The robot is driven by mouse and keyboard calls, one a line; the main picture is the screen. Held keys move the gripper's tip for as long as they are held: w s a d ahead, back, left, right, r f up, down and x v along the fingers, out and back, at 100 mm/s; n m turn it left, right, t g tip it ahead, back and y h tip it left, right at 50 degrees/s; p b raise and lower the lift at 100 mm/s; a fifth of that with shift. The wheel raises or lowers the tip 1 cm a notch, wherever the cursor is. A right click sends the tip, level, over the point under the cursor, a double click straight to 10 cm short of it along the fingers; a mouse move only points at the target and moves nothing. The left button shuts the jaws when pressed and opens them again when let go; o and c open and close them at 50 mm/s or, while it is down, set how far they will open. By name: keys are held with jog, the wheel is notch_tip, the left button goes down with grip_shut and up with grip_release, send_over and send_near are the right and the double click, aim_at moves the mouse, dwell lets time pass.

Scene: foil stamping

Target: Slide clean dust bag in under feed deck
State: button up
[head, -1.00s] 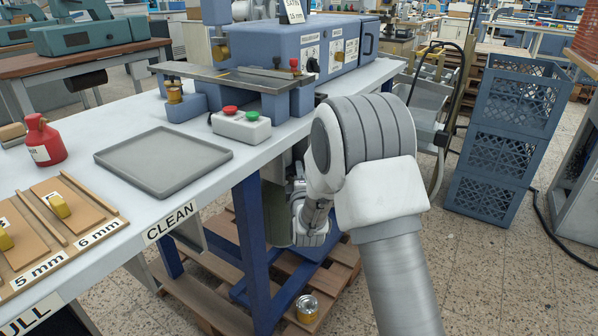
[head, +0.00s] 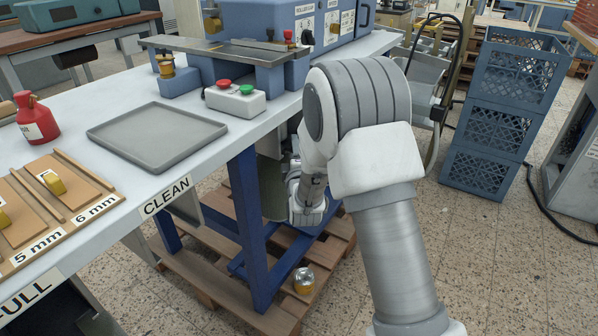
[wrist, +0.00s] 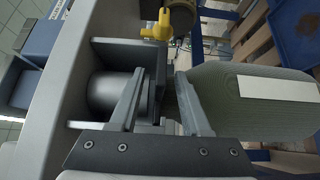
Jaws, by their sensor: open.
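The dust bag, a grey-green rounded bag with a white label (wrist: 255,100), fills the right of the wrist view. In the head view it shows as a green patch (head: 272,188) under the table, partly behind my wrist. My gripper (wrist: 160,102) is open, with the bag's end close beside its right finger. I cannot tell whether they touch. A dark grey cylinder (wrist: 108,92) sits in a grey housing (wrist: 110,52) beyond the left finger. A yellow clamp or knob (wrist: 175,20) is above. In the head view my fingertips are hidden under the table. The metal deck (head: 225,49) is on the blue machine above.
The table (head: 90,115) carries a grey tray (head: 157,137), a button box (head: 235,101) and a red can (head: 36,119). A blue leg (head: 250,225) stands close left of my wrist. A tin (head: 304,281) is on the pallet below. Blue crates (head: 500,115) stand right.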

jog(key=s+p, duration=0.2)
jog(key=s, duration=1.3)
jog(key=shift+s+d, duration=0.2)
jog(key=shift+s, duration=0.15)
jog(key=shift+r, duration=0.1)
jog(key=s+d+r+m+g, duration=0.4)
jog(key=s+r+m+g, duration=0.15)
jog(key=r+m, duration=0.35)
jog(key=s+d+r+m+g, duration=0.2)
jog(key=s+d+m+g, duration=0.15)
jog(key=s, duration=0.55)
jog(key=s+d+r+m+g, duration=0.25)
jog(key=s+m, duration=0.25)
jog(key=s, duration=0.5)
notch_tip(320, 180, up, 25)
jog(key=p, duration=2.6)
jog(key=shift+s+a+f+m+g+h, duration=0.15)
jog(key=shift+s+a+m+g+h, duration=0.2)
jog(key=shift+s+g, duration=0.1)
